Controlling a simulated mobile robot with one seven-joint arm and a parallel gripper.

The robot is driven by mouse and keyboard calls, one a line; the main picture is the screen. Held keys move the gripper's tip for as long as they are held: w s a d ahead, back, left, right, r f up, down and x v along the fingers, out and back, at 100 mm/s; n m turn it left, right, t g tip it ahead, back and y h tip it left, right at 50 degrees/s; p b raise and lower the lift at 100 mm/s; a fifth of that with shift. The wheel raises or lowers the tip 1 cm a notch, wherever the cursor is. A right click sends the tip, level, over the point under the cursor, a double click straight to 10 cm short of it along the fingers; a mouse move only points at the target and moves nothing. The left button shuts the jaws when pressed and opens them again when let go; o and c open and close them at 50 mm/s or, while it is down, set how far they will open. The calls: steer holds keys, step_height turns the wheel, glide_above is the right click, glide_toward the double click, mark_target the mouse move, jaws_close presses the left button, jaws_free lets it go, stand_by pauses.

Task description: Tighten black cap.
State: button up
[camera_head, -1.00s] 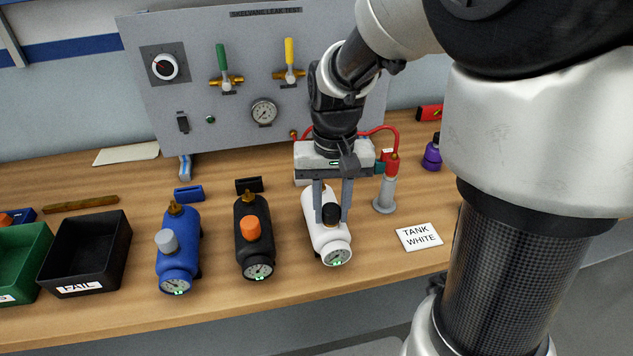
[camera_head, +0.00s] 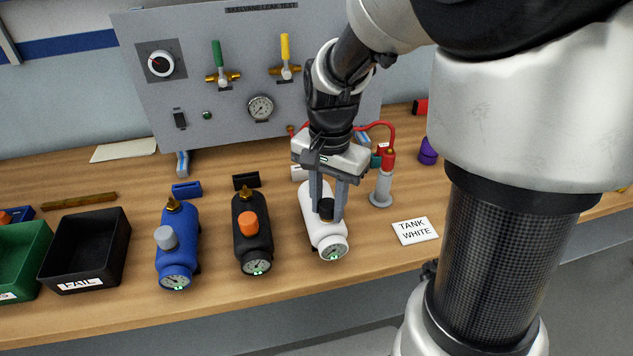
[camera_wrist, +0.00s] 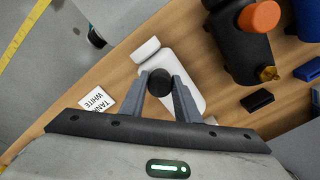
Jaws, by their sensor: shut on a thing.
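The black cap (camera_head: 326,209) sits on top of the white tank (camera_head: 324,234), which lies on the wooden bench with its gauge end toward the front. My gripper (camera_head: 328,212) reaches down from above, with its two fingers shut on the cap from opposite sides. In the wrist view, the black cap (camera_wrist: 159,82) is between the fingertips (camera_wrist: 160,83) and the white tank (camera_wrist: 185,72) extends beneath. The cap's threads and its seat are hidden.
A black tank (camera_head: 252,240) with an orange cap and a blue tank (camera_head: 178,250) with a grey cap lie to the left. A "TANK WHITE" card (camera_head: 415,231) lies right. A grey cylinder with a red top (camera_head: 382,185) stands behind it. The test panel (camera_head: 320,110) is behind.

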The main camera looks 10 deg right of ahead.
steer(key=shift+m, duration=0.6)
steer(key=m+p, duration=0.1)
steer(key=m, duration=0.3)
steer(key=shift+c, duration=0.3)
steer(key=o, duration=1.1)
steer(key=shift+c, duration=0.2)
steer(key=n, duration=0.4)
steer(key=n, duration=0.4)
